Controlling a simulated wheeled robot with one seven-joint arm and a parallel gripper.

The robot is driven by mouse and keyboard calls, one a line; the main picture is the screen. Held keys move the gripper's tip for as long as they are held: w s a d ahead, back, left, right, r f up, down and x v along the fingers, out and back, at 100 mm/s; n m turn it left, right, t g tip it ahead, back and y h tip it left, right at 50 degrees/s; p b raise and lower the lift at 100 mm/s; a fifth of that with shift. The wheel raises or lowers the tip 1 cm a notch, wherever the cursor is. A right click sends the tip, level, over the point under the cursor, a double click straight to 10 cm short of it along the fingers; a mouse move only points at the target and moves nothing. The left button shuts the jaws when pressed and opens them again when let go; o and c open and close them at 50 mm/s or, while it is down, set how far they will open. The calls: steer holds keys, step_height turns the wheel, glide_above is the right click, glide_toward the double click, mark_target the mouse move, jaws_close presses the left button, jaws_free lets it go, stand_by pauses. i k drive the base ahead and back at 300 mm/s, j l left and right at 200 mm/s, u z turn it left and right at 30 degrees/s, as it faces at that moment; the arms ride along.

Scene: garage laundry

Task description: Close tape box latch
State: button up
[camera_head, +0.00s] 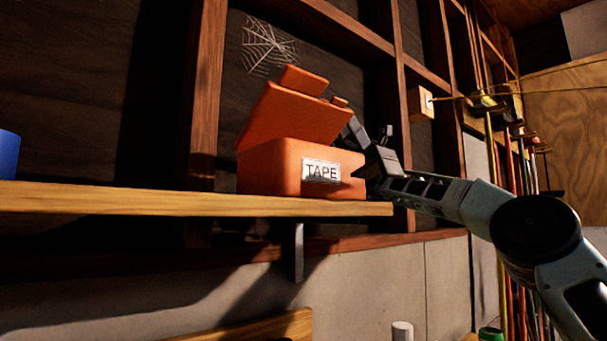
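The orange tape box (262,170) stands on a wooden shelf (180,203), with a white TAPE label (322,171) on its front. Its lid (290,115) is tilted open, leaning up and back. An orange latch tab (303,80) sticks up at the top of the lid. My gripper (362,150) is at the box's right side, near the right edge of the lid. Its finger ends are small and partly hidden by the box and lid. I cannot tell whether they touch the lid or how wide they are apart.
A blue object (8,157) stands on the shelf at far left. Wooden studs rise behind the box. Long-handled tools (500,150) hang on the right wall. Below the shelf are a bracket (298,252), a white-capped item (402,331) and a green-capped item (490,334).

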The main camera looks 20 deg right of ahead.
mark_target(386, 162)
steer(key=k+l, duration=0.3)
steer(key=k, duration=0.15)
steer(key=k+l, duration=0.3)
steer(key=k, duration=0.2)
